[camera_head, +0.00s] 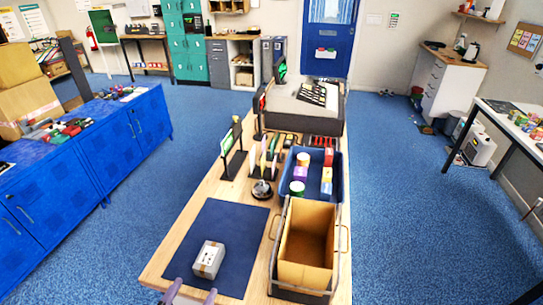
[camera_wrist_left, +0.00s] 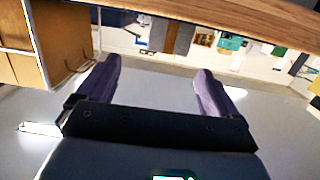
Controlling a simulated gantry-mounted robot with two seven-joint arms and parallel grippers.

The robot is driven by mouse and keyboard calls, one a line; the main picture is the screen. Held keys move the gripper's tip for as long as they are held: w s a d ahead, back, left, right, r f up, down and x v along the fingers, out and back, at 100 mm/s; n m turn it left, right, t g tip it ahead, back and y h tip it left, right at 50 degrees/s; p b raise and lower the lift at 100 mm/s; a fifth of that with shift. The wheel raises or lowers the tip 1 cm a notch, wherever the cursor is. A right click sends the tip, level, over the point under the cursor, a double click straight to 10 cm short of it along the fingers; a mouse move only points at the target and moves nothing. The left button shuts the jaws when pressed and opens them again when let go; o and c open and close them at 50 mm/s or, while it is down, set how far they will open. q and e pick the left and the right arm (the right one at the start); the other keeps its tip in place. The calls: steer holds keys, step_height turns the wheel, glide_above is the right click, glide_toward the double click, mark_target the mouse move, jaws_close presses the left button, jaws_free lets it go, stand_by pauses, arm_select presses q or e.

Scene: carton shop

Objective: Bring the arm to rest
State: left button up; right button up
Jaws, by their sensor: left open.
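My left gripper (camera_head: 191,294) shows at the bottom edge of the head view, with two purple fingers apart and nothing between them. It is at the near edge of the wooden table (camera_head: 168,252), just in front of the dark blue mat (camera_head: 232,229). In the left wrist view the same open gripper (camera_wrist_left: 157,68) has an empty gap, with the table's edge (camera_wrist_left: 250,12) above it. A grey box with a tan band (camera_head: 208,259) lies on the mat, apart from the fingers. My right gripper is in neither view.
An open cardboard carton (camera_head: 308,245) stands right of the mat. Behind it is a blue tray (camera_head: 290,170) holding several small items. A bell (camera_head: 262,190) and upright card holders (camera_head: 233,160) stand behind the mat. Blue cabinets (camera_head: 85,165) are at the left, with open floor between.

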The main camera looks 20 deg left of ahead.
arm_select(q)
steer(key=s+d+f+m+g+h, duration=0.1)
steer(key=s+d+f+m+g, duration=0.1)
steer(key=s+d+f+g, duration=0.3)
steer(key=s+d+f+m+g+h, duration=0.1)
steer(key=s+d+f+g, duration=0.25)
steer(key=s+g, duration=0.35)
step_height(320, 180, up, 14)
steer(key=p, duration=1.4)
steer(key=shift+s+r+g, duration=0.2)
steer(key=shift+s+g, duration=0.2)
steer(key=shift+s, duration=0.05)
